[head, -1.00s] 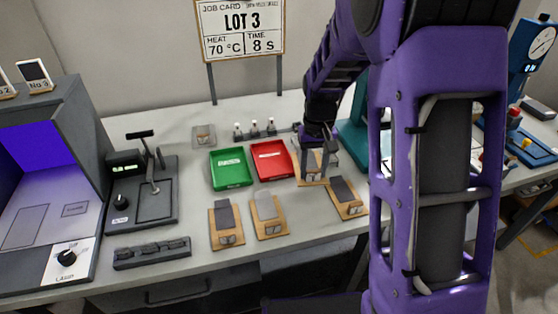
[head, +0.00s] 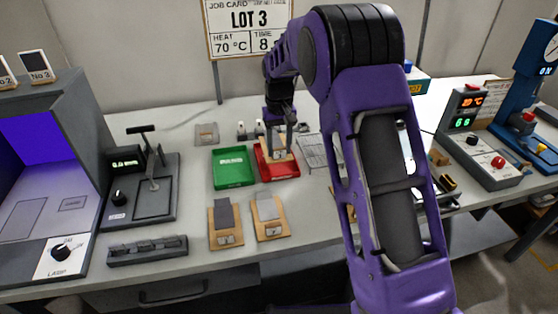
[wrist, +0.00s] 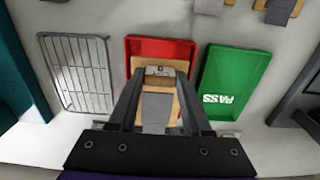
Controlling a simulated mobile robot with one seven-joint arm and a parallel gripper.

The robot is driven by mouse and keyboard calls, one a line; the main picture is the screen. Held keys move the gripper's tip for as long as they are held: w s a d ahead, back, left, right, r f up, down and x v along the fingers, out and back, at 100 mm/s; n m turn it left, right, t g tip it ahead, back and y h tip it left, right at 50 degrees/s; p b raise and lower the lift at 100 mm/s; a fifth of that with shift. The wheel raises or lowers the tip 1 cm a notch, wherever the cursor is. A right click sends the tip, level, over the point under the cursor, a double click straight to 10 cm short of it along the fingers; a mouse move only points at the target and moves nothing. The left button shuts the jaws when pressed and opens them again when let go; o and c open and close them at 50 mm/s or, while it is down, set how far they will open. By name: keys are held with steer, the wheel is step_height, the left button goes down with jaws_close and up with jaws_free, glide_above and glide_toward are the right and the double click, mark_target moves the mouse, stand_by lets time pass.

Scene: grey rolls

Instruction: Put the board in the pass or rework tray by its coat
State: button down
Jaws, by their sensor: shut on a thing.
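My gripper (head: 278,132) is shut on a board (head: 279,153) over the red tray (head: 284,176). The board is a tan base with a grey plate and a small clip piece at one end. In the wrist view the gripper fingers (wrist: 160,74) straddle the board (wrist: 157,108), which lies within the red tray's outline (wrist: 134,46). I cannot tell whether it touches the tray floor. The green tray (head: 233,168) stands just left of the red one and is empty; it reads PASS in the wrist view (wrist: 232,75). The red tray's label is hidden.
Two other boards (head: 225,224) (head: 268,217) lie in front of the trays. A wire rack (head: 313,152) stands right of the red tray. A press-like device (head: 150,190) and a lamp booth (head: 45,190) are at left. My arm hides part of the right bench.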

mark_target(279, 158)
steer(key=shift+f+b, duration=0.3)
steer(key=shift+f, duration=2)
steer(key=shift+f, duration=0.15)
steer(key=shift+c, duration=1.7)
jaws_free()
step_height(279, 158, up, 12)
steer(key=shift+r+p, duration=0.2)
steer(key=shift+p, duration=0.65)
